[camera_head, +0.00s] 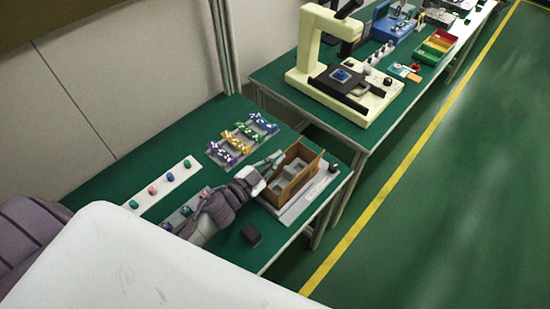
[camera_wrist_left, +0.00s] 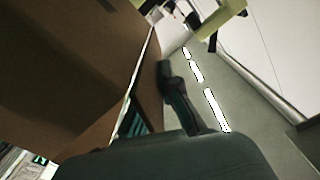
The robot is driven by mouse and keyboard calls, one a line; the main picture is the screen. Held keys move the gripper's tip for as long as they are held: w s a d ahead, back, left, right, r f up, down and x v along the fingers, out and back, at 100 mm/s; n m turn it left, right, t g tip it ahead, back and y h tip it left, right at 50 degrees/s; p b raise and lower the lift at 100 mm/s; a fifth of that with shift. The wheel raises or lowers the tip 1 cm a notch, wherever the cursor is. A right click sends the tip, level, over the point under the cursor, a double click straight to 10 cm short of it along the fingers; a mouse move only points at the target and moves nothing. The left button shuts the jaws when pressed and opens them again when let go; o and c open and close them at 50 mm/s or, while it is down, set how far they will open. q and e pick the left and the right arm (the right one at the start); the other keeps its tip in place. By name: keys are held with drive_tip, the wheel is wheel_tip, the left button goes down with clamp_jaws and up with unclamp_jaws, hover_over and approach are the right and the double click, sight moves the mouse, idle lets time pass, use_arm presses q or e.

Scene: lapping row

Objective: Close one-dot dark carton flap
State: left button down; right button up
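A brown carton (camera_head: 300,188) stands open near the right end of the near table, on a pale base plate. A raised flap (camera_head: 306,155) shows at its back, and grey compartments show inside. I can make out no dot on it. My left gripper (camera_head: 268,163) is at the carton's left side, close to its upper edge; I cannot tell whether it touches. In the left wrist view, a large brown surface (camera_wrist_left: 70,70), apparently the carton, fills the left. One dark finger (camera_wrist_left: 170,85) shows beside it; the finger gap is unclear. My right gripper is not in view.
Trays with purple, yellow, green and blue parts (camera_head: 242,140) lie behind the gripper. A white strip with coloured pieces (camera_head: 165,188) lies left. A small dark block (camera_head: 251,235) sits near the front edge. A cream machine (camera_head: 345,85) stands on the farther table.

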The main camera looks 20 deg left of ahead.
use_arm(q)
drive_tip(key=c, duration=1.4)
unclamp_jaws()
drive_tip(key=v, duration=1.2)
